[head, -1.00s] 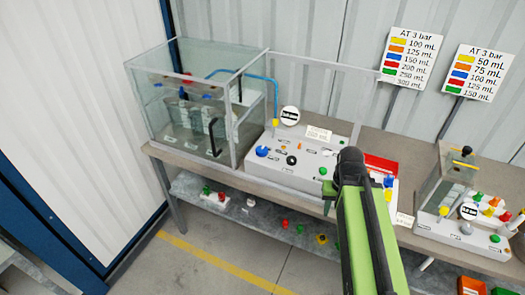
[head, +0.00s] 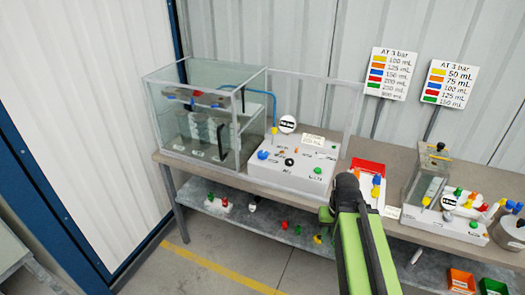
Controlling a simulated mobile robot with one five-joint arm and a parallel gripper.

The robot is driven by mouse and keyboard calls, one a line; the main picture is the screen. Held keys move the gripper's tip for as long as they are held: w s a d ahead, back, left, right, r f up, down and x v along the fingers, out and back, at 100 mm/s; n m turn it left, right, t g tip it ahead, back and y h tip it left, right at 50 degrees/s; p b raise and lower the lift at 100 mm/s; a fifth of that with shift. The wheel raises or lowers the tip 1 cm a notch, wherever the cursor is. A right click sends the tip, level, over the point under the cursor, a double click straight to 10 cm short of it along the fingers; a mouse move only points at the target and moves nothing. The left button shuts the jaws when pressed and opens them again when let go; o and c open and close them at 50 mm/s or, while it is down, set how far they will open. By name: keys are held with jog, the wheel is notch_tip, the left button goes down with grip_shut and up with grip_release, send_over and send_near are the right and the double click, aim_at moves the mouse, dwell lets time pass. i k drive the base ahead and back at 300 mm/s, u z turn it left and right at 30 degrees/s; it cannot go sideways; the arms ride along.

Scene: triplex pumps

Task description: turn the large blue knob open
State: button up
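The large blue knob (head: 263,155) sits at the left front of the sloped white control panel (head: 290,172), on the bench right of the clear tank. It is small in view, and I cannot tell its exact turn angle. My green and black arm rises from the bottom edge, with its black upper end right of the panel and well apart from the knob. My gripper's fingers do not show; the arm hides what lies behind it.
The glass tank (head: 205,125) stands on the bench (head: 166,158) at left. A red tray (head: 368,167) and a second pump unit (head: 447,222) stand to the right. A lower shelf (head: 186,197) holds several small knobs. Open floor with a yellow line (head: 225,272) lies in front.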

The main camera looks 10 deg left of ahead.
aim_at(261, 155)
jog(key=u, duration=0.2)
jog(key=i, duration=1.15)
jog(key=u, duration=0.4)
